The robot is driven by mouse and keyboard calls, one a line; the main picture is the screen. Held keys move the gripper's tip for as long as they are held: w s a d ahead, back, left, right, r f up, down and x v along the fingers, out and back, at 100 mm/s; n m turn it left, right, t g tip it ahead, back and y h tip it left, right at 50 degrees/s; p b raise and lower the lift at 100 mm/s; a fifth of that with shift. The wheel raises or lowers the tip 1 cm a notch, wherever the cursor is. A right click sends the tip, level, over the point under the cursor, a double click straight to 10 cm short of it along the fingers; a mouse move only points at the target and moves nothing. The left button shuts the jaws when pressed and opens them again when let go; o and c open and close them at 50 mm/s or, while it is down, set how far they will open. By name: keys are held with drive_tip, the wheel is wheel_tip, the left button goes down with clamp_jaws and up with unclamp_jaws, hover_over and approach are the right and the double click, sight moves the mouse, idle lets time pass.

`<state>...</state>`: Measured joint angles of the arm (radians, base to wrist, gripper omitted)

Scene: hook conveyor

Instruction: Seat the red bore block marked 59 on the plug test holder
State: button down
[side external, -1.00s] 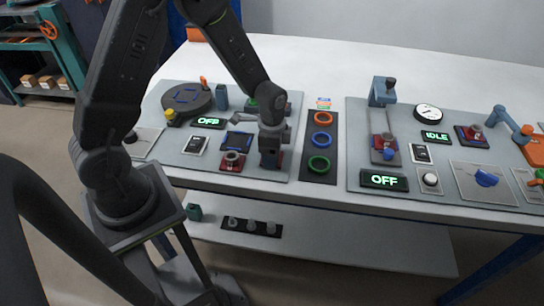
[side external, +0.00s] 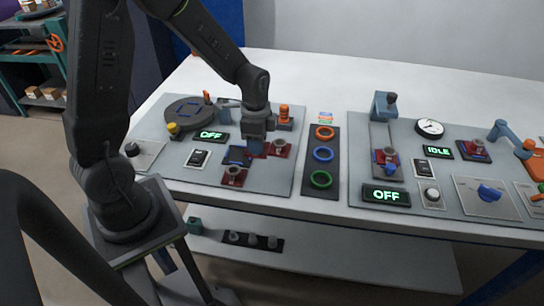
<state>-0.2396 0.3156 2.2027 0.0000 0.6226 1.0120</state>
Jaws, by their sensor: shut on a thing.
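My gripper (side external: 257,137) is over the left panel, pointing down and shut on a red block (side external: 257,150). Most of that block is hidden by the jaws and its number cannot be read. I cannot tell whether it touches anything below. A dark blue square fixture (side external: 237,156) lies just left of it. Another red block (side external: 234,176) with a grey round top stands at the panel's front, and one more red block (side external: 280,148) stands just right of the jaws. No numbers are legible. I cannot tell which fixture is the plug test holder.
A dark round turntable (side external: 190,111) stands at the left rear. An orange-topped device (side external: 285,117) rises behind the jaws. A dark strip with coloured rings (side external: 323,155) lies to the right. The right panel (side external: 445,205) holds a tall blue-grey post (side external: 384,104). The table's rear is clear.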

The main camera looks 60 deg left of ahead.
wheel_tip(320, 180, up, 4)
hover_over(239, 155)
drive_tip(key=s+d, duration=0.1)
drive_tip(key=d, duration=0.1)
drive_tip(key=f, duration=0.1)
drive_tip(key=a+f, duration=0.1)
drive_tip(key=w+a+f, duration=0.1)
drive_tip(key=shift+f, duration=3)
drive_tip(key=shift+f, duration=0.65)
drive_tip(key=c, duration=0.6)
unclamp_jaws()
drive_tip(key=shift+c, duration=0.2)
drive_tip(key=shift+o, duration=0.5)
